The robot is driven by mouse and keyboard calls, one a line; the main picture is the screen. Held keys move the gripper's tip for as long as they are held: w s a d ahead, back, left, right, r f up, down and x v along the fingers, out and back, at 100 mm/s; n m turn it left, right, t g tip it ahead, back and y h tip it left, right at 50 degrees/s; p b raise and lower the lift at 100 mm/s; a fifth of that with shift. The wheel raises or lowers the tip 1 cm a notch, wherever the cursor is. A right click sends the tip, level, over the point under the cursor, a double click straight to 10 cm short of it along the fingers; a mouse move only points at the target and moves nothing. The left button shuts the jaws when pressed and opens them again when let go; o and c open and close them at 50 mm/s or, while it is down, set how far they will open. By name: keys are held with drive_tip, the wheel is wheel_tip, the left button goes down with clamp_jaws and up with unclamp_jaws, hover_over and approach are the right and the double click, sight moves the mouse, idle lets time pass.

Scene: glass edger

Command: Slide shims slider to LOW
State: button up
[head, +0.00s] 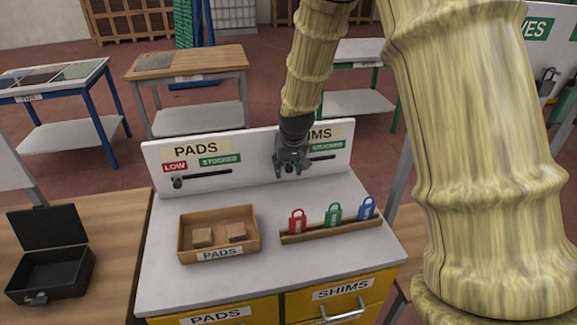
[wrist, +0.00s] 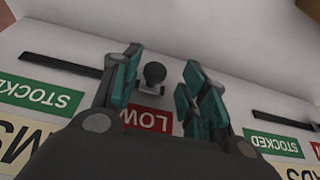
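The SHIMS half of the white upright board (head: 240,180) is partly hidden by my gripper (head: 291,166) in the head view. The shims slider's dark knob (wrist: 154,73) shows in the wrist view beside the red LOW label (wrist: 147,118), at the LOW end. The slot (wrist: 60,65) runs away from it past the green STOCKED label (wrist: 40,95). My gripper (wrist: 160,85) is open, with one finger on each side of the knob and visible gaps. The knob and LOW label are hidden in the head view.
The pads slider (head: 178,183) is at its LOW end on the left. Below the board are a wooden pads box (head: 183,250) with two blocks and a rack (head: 320,234) with red, green and blue padlocks. A black case (head: 55,275) stands open at the left.

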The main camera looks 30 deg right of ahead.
drive_tip(key=shift+d, duration=0.15)
drive_tip(key=shift+s+r, duration=0.1)
drive_tip(key=v, duration=1.1)
drive_tip(key=shift+r, duration=0.35)
drive_tip(key=shift+s, duration=0.1)
